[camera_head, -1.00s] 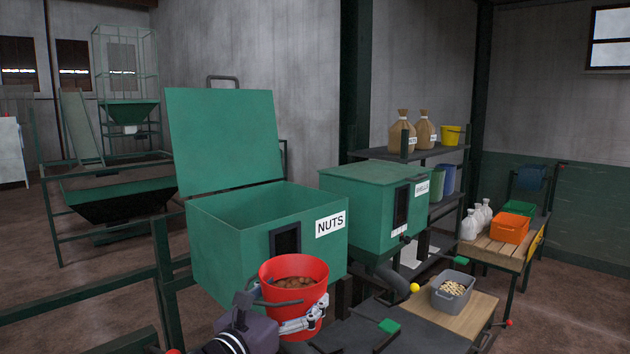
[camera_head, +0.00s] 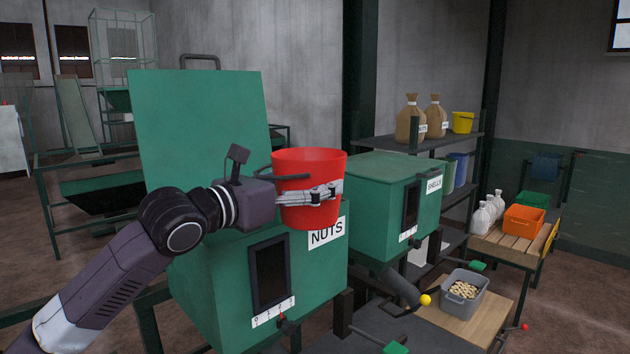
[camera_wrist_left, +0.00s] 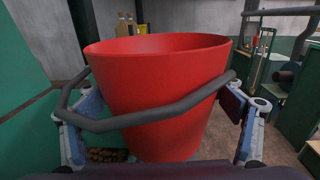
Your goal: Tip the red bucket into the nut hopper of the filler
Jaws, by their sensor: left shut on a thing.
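The red bucket (camera_head: 309,170) is held up over the front right part of the green nut hopper (camera_head: 215,285), which carries the NUTS label (camera_head: 327,233). Its lid (camera_head: 200,125) stands open. My left gripper (camera_head: 325,194) is shut around the bucket's side. The bucket looks close to upright and its contents are hidden. In the left wrist view the bucket (camera_wrist_left: 160,85) fills the middle, with its dark handle (camera_wrist_left: 150,118) hanging across the front. Brown lumps (camera_wrist_left: 108,155) show below it at the lower left. My right gripper is not in view.
The green SHELLS hopper (camera_head: 392,195) stands closed to the right. A grey tub (camera_head: 463,294) of pale pieces sits on a wooden board. Sacks (camera_head: 411,120) and a yellow bucket (camera_head: 462,122) stand on the shelf behind. An orange crate (camera_head: 524,219) is at right.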

